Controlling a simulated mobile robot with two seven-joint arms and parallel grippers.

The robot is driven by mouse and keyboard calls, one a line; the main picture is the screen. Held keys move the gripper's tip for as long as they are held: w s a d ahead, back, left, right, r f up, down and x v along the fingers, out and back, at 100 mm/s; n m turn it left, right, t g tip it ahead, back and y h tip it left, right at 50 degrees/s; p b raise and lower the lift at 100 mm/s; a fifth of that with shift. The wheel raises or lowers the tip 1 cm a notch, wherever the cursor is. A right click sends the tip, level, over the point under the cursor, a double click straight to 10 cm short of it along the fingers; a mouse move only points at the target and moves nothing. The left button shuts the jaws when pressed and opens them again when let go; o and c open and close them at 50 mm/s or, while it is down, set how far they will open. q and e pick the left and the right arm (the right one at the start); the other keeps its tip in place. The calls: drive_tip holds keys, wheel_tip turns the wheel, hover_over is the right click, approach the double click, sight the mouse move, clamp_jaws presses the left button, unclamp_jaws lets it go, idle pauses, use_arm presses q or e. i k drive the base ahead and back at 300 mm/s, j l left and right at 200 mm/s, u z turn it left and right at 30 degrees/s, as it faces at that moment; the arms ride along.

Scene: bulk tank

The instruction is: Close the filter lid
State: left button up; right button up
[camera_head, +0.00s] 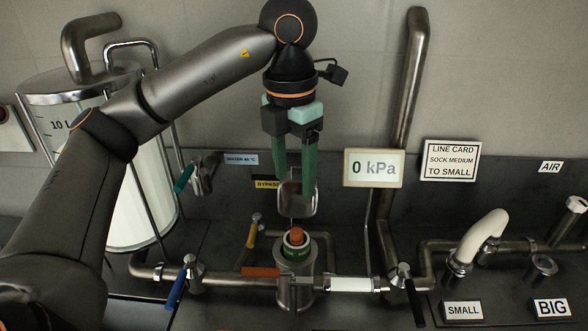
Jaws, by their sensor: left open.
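The filter housing (294,290) is an upright metal cylinder in the pipe line, in the lower middle of the head view. Its top is open, and a green and orange insert (296,239) shows in it. A metal lid (298,205) appears to stand raised behind the opening. My left gripper (295,187) comes from above, fingers pointing down and apart. Its green fingers overlap the lid's upper part in the picture; I cannot tell whether they touch it. Nothing shows held between them. My right gripper is out of view.
Valves with blue (175,290), yellow (252,233) and black (412,297) handles sit around the housing. A gauge sign reading 0 kPa (374,168) and a tall pipe (405,90) stand to the right. A glass tank (135,190) is at left behind my arm.

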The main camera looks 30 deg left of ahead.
sight(292, 203)
drive_tip(key=k, duration=1)
